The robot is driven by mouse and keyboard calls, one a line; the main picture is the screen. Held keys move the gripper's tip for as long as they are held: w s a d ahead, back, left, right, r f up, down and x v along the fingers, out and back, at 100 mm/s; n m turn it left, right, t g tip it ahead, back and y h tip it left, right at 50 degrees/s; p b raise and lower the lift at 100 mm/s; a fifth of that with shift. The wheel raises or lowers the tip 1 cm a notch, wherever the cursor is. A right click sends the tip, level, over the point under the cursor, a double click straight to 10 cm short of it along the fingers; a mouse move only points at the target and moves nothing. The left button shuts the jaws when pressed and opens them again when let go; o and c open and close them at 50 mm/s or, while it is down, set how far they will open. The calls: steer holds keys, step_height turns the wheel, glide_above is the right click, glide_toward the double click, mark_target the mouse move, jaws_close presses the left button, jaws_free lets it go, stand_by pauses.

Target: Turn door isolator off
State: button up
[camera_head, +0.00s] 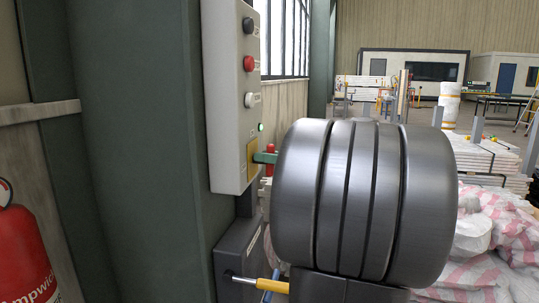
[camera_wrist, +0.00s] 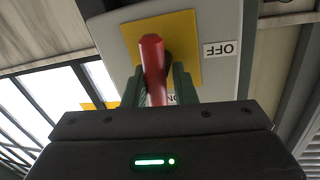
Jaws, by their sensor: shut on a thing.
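The door isolator is a red handle (camera_wrist: 152,62) on a yellow plate (camera_wrist: 185,35) in the wrist view. The green fingers of my gripper (camera_wrist: 158,90) stand on both sides of the handle and are shut on it. An upside-down OFF label (camera_wrist: 220,49) lies to the right of the plate. An ON label (camera_wrist: 172,97) is partly hidden beside the handle, which points down the picture towards it.
Black (camera_head: 248,25), red (camera_head: 249,63) and white (camera_head: 250,100) buttons sit above the plate. A green column (camera_head: 135,150) stands left of the box. A red extinguisher (camera_head: 25,255) is at far left. Wrapped sacks (camera_head: 490,230) and stacked boards (camera_head: 490,160) lie to the right.

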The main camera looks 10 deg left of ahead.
steer(key=m+p, duration=0.3)
steer(key=m, duration=0.1)
steer(key=shift+w+r+g+h, duration=0.2)
steer(key=shift+r+g+h, duration=0.1)
steer(key=shift+h, duration=0.1)
steer(key=m+p, duration=0.4)
steer(key=p, duration=0.1)
steer(key=shift+w+g, duration=0.15)
steer(key=shift+g, duration=0.25)
steer(key=m+p, duration=0.2)
steer(key=m+g+p, duration=0.1)
steer(key=p, duration=0.2)
steer(key=shift+w+f+m+h, duration=0.2)
steer(key=shift+m+h, duration=0.1)
steer(key=shift+m, duration=0.1)
steer(key=m+p, duration=0.1)
steer(key=m+g+p, duration=0.1)
steer(key=p, duration=0.1)
steer(key=shift+f, duration=0.25)
steer(key=shift+f+m, duration=0.1)
steer(key=shift+m, duration=0.2)
steer(key=o, duration=1)
steer(key=shift+c, duration=0.2)
steer(key=shift+d, duration=0.15)
